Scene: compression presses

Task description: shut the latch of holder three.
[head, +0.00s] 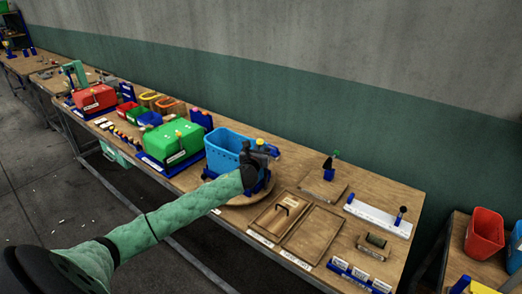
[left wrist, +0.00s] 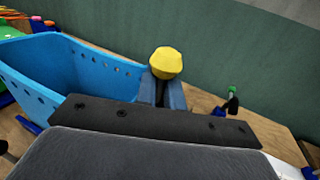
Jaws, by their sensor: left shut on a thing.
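My left gripper (head: 260,152) is at the right side of a blue bin (head: 228,150), which stands on a round wooden board (head: 240,199) with blue parts around it. In the left wrist view the gripper (left wrist: 164,92) is shut on a dark lever with a yellow knob (left wrist: 166,63), the knob showing above the fingers. The blue bin (left wrist: 75,72) is close beside it on the left. I take the lever to be the holder's latch; its base is hidden behind the gripper, and no holder number is readable. My right gripper is not in view.
A green press box (head: 172,145) and a red one (head: 95,99) stand to the left on the bench. A wall runs behind the bench.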

